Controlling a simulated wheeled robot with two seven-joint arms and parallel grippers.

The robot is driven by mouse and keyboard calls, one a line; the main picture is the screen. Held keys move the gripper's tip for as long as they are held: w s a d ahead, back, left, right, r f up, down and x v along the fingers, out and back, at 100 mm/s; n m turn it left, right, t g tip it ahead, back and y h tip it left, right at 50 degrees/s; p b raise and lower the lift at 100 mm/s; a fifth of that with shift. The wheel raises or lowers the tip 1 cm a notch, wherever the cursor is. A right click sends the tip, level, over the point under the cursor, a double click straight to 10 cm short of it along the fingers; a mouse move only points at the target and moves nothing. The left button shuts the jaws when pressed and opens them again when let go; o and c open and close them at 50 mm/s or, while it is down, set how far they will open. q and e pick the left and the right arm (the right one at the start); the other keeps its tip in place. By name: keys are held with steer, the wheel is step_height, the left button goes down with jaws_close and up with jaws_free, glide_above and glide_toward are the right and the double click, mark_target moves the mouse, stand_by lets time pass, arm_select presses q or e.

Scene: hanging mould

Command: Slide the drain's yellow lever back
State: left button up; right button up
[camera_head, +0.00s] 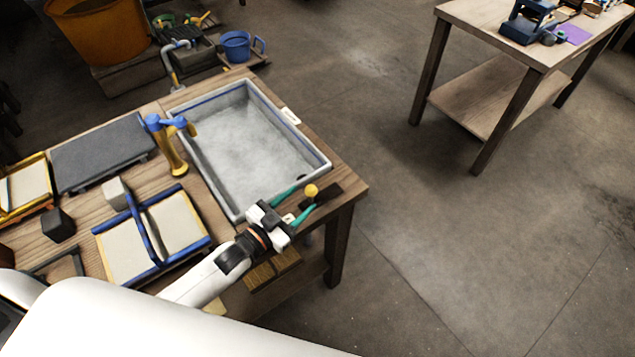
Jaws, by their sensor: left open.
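The drain's yellow lever (311,190) shows as a round yellow knob over a dark slotted plate (326,194) at the near right corner of the table. It stands beside the grey basin (250,150), which looks filled with cloudy water. My left gripper (296,204) reaches in from the lower left, with green fingers open. One finger lies over the basin's near rim, the other below the knob. The knob shows just past and between the fingertips; I cannot tell whether they touch it. My right gripper is not in view.
A blue and yellow tap (172,140) stands at the basin's left. A blue-edged mould (152,236) and a grey slab (100,152) lie on the table's left. Open floor lies right of the table, before a second table (490,40).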

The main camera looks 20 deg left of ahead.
mark_target(314, 188)
arm_select(q)
steer(key=x, duration=0.6)
steer(key=shift+w+d, duration=0.15)
steer(key=shift+w, duration=0.2)
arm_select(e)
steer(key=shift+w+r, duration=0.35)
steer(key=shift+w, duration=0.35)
